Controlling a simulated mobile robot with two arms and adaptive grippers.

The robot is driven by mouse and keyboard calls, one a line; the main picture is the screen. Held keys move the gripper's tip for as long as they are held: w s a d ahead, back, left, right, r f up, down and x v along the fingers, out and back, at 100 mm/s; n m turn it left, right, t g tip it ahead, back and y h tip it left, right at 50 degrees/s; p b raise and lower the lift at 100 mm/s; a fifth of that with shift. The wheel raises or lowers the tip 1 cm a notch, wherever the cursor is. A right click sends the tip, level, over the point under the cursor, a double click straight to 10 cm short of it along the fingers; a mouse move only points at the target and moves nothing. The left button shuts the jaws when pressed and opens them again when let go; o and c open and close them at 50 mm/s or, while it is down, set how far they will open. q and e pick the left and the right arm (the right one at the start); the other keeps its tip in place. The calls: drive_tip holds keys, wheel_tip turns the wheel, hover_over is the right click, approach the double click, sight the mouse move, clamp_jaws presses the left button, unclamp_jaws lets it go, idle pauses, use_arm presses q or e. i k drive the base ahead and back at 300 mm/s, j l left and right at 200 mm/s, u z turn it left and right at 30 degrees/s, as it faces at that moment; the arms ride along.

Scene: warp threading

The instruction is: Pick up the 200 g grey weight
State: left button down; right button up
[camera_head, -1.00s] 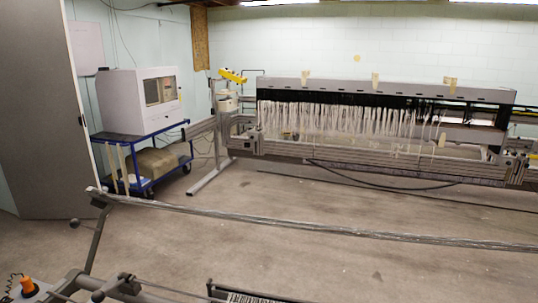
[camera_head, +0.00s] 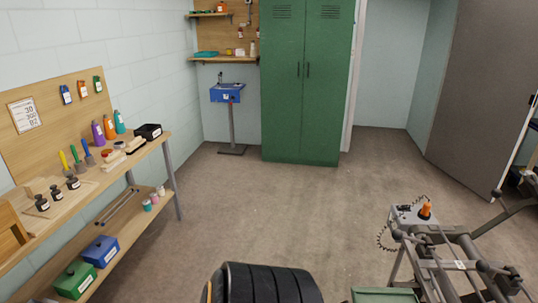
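Several small dark weights with pale labels stand on a wooden board at the near end of the workbench (camera_head: 120,168), at the left. One weight (camera_head: 42,203) is nearest, one (camera_head: 56,193) is in the middle and one (camera_head: 72,182) is farthest. They stand upright and apart. The label print is too small to read, so I cannot tell which is the 200 g one. Neither of my grippers shows in the head view.
The workbench also holds brushes, bottles and a black box (camera_head: 148,132). Its lower shelf has a blue box (camera_head: 101,251) and a green box (camera_head: 74,280). The middle floor is clear; a metal frame (camera_head: 450,250) stands right.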

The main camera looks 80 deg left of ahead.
sight(56, 194)
drive_tip(key=k+u, duration=0.2)
drive_tip(key=u, duration=0.3)
drive_tip(key=k+j+u, duration=0.1)
drive_tip(key=u, duration=0.4)
drive_tip(key=k+u, duration=0.1)
drive_tip(key=u, duration=2.15)
drive_tip(key=i+u, duration=0.2)
drive_tip(key=u, duration=0.2)
drive_tip(key=i+l+u, duration=0.15)
drive_tip(key=u, duration=0.3)
drive_tip(key=i+l+u, duration=0.15)
drive_tip(key=u, duration=0.25)
drive_tip(key=i+l+u, duration=0.1)
drive_tip(key=l+u, duration=0.15)
drive_tip(key=u, duration=0.15)
drive_tip(key=i+l, duration=0.15)
drive_tip(key=l, duration=0.25)
drive_tip(key=i+l, duration=0.1)
drive_tip(key=l, duration=0.3)
drive_tip(key=i+l, duration=0.15)
drive_tip(key=l, duration=0.2)
drive_tip(key=i+l, duration=0.15)
drive_tip(key=l, duration=0.25)
drive_tip(key=i+l, duration=0.1)
drive_tip(key=l, duration=0.3)
